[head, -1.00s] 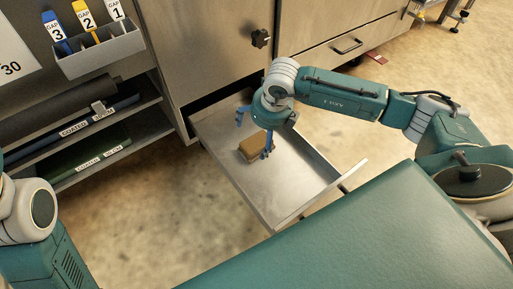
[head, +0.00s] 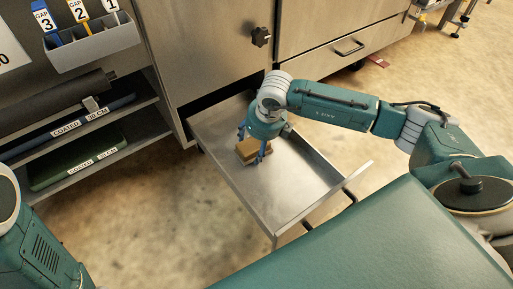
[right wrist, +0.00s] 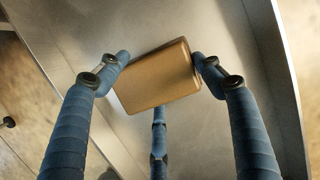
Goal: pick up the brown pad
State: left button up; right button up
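The brown pad (head: 248,152) is a small block with a lighter tan side, lying on the floor of the open metal drawer (head: 291,190). My right gripper (head: 252,146) points down over it with its blue fingers spread. In the right wrist view the pad (right wrist: 158,78) lies between two fingertips, one close to each short side, and a third finger reaches toward its near edge. Whether the tips touch the pad is unclear. My left gripper is out of view; only part of my left arm shows at the lower left.
The drawer's raised walls surround the pad. A cabinet (head: 205,50) with a black knob (head: 261,36) stands behind. The drawer floor right of the pad is clear.

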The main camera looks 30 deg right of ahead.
jog(key=shift+c, duration=1.1)
